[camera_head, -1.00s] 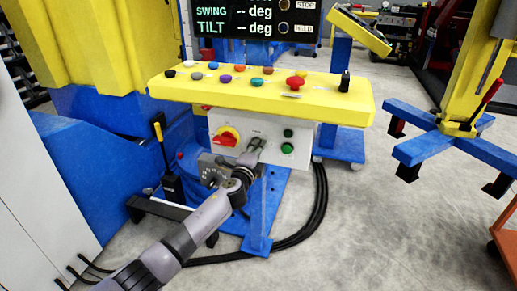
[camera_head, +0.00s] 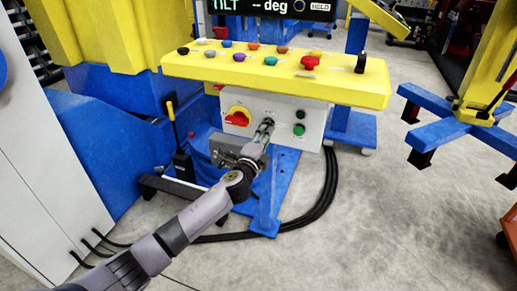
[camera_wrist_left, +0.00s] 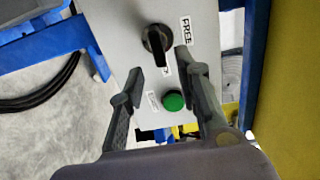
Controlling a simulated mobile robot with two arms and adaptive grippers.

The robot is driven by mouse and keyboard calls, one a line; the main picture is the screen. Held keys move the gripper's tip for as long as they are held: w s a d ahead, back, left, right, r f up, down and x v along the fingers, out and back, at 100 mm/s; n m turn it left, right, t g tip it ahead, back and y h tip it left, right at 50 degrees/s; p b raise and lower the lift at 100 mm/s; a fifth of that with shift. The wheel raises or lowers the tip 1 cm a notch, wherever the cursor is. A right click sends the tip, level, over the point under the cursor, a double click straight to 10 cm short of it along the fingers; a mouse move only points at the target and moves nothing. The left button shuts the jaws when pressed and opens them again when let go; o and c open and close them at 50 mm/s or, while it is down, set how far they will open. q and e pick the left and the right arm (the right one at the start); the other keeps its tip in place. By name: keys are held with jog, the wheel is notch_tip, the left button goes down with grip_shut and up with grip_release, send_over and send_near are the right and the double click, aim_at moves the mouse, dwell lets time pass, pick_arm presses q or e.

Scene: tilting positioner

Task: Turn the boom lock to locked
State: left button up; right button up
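A black rotary knob (camera_wrist_left: 156,42) sits on a grey panel face (camera_wrist_left: 130,20) in the left wrist view. Its grip bar points down in that picture. A label reading FREE (camera_wrist_left: 187,30) is at its upper right. Another label near the end of the bar is partly hidden and unreadable. My left gripper (camera_wrist_left: 160,68) is open; its two fingers are apart with the bar end between their tips in the picture, and contact cannot be told. In the head view my left gripper (camera_head: 267,124) is at the white control box (camera_head: 282,107) and hides the knob. My right gripper is not in view.
A green button (camera_wrist_left: 173,101) lies between the fingers, below the knob. The box also carries a red-and-yellow switch (camera_head: 238,117) and green buttons (camera_head: 299,130). A yellow console (camera_head: 340,89) with coloured knobs overhangs it.

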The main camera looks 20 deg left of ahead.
pick_arm(q)
jog(key=s, duration=0.6)
jog(key=shift+s, duration=0.4)
jog(key=shift+a, duration=0.1)
